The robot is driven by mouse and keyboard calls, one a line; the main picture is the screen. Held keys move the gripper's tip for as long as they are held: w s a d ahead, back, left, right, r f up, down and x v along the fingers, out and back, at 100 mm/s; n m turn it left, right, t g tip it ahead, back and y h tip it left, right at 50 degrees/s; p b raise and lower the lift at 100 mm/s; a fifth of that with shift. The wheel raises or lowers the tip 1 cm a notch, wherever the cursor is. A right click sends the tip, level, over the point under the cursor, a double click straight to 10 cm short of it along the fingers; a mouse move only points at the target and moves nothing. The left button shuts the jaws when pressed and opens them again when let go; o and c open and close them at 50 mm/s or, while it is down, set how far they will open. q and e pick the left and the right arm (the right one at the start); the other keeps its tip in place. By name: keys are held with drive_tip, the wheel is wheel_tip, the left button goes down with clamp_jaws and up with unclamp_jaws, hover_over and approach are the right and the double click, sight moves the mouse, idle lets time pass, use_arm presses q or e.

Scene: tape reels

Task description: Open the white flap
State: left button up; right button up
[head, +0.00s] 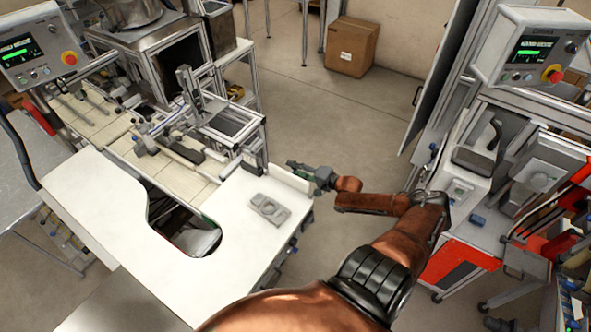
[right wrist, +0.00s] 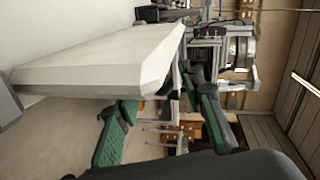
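The white flap (head: 290,179) shows as a narrow upright panel at the right end of the white worktable (head: 225,235). In the right wrist view it is a large pale slab (right wrist: 95,65) with bevelled edges. My right gripper (head: 294,165) is at the far end of the flap, with its arm coming from the right. In the right wrist view its two green fingers (right wrist: 157,95) are spread apart, near the flap's corner. The left finger overlaps the flap's lower edge in the picture; I cannot tell whether they touch. My left gripper is not in view.
A grey fixture block (head: 269,209) lies on the worktable near the flap. A metal-framed station (head: 205,110) stands behind it. A second machine with a control panel (head: 530,50) stands at the right. Open floor lies between, with a cardboard box (head: 352,46) at the back.

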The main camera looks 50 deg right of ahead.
drive_tip(key=v, duration=1.2)
idle(0.4)
drive_tip(key=s+d+f+n+g+h+b, duration=0.1)
drive_tip(key=s+f+n+g+h+b, duration=0.3)
drive_tip(key=f, duration=1.1)
drive_tip(key=s+f+n+g+b, duration=0.15)
drive_tip(key=s+f, duration=0.55)
drive_tip(key=f, duration=0.9)
drive_tip(key=s+a+f+n+g+b, duration=0.2)
drive_tip(key=s+a+f, duration=0.3)
drive_tip(key=f, duration=0.5)
drive_tip(key=s+a+f+n+g+b, duration=0.2)
drive_tip(key=s+a+f, duration=0.3)
drive_tip(key=f, duration=0.5)
drive_tip(key=s+a+f+n+g+b, duration=0.1)
drive_tip(key=s+a+f+n, duration=0.1)
drive_tip(key=s+a+f, duration=0.2)
drive_tip(key=s+a+f+n+g+y+b, duration=0.1)
drive_tip(key=s+a+f, duration=0.4)
drive_tip(key=a, duration=0.6)
drive_tip(key=s+a+f+n+g+y+b, duration=0.1)
drive_tip(key=s+a+f+n+g+b, duration=0.1)
drive_tip(key=a+f, duration=0.5)
drive_tip(key=shift+s+a+n+g, duration=0.4)
drive_tip(key=shift+s+n+g, duration=0.25)
drive_tip(key=shift+s+n, duration=0.45)
